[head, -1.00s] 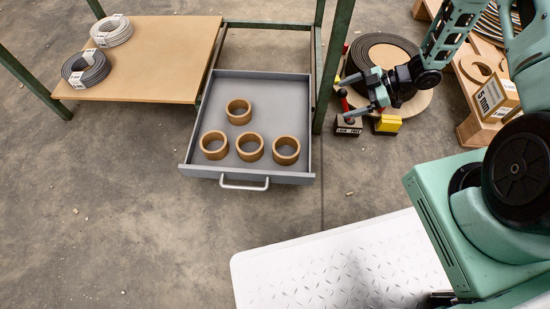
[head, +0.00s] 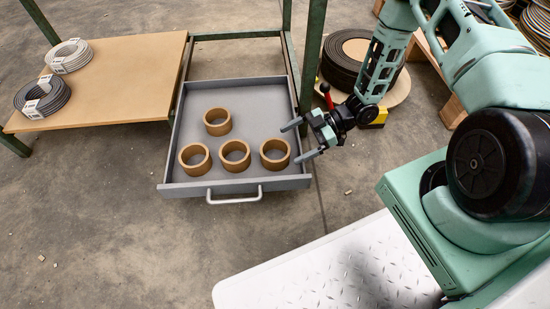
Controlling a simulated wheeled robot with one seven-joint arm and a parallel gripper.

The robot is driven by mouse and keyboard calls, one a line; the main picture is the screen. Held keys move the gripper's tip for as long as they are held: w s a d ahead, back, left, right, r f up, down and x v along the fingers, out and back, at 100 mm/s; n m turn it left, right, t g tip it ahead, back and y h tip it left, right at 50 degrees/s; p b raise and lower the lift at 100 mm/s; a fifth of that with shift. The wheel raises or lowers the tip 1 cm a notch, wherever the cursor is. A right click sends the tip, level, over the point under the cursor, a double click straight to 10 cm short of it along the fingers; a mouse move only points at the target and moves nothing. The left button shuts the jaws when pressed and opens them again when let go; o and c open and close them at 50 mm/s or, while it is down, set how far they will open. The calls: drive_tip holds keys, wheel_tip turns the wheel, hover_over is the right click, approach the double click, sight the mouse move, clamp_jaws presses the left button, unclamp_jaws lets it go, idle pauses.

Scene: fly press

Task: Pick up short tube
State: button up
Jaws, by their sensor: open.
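Several short brown tubes stand on end in an open grey drawer (head: 262,96). One tube (head: 217,121) stands alone farther back. Three more form a front row: the left tube (head: 194,168), the middle tube (head: 235,165) and the right tube (head: 274,163). My gripper (head: 302,141) is open and empty, with its fingers pointing left. Its fingertips appear over the drawer's right side, close to the right tube in the picture. I cannot tell how high they are above the drawer. No tube is hidden.
The drawer has raised walls and a front handle (head: 234,196). A green frame post (head: 310,55) stands at its right rear, near my gripper. A brown board (head: 110,85) with a white coil (head: 68,56) and a dark coil (head: 42,96) lies left. The floor in front is clear.

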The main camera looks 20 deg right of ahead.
sight(262, 159)
drive_tip(key=shift+w+f+b+x, duration=0.1)
drive_tip(key=shift+f+b+x, duration=0.1)
drive_tip(key=shift+b+x, duration=1)
drive_tip(key=shift+w+f+b+x, duration=0.2)
drive_tip(key=shift+b+x, duration=0.8)
drive_tip(key=shift+x, duration=0.35)
drive_tip(key=shift+a, duration=0.15)
drive_tip(key=shift+r, duration=0.1)
drive_tip(key=c, duration=1.1)
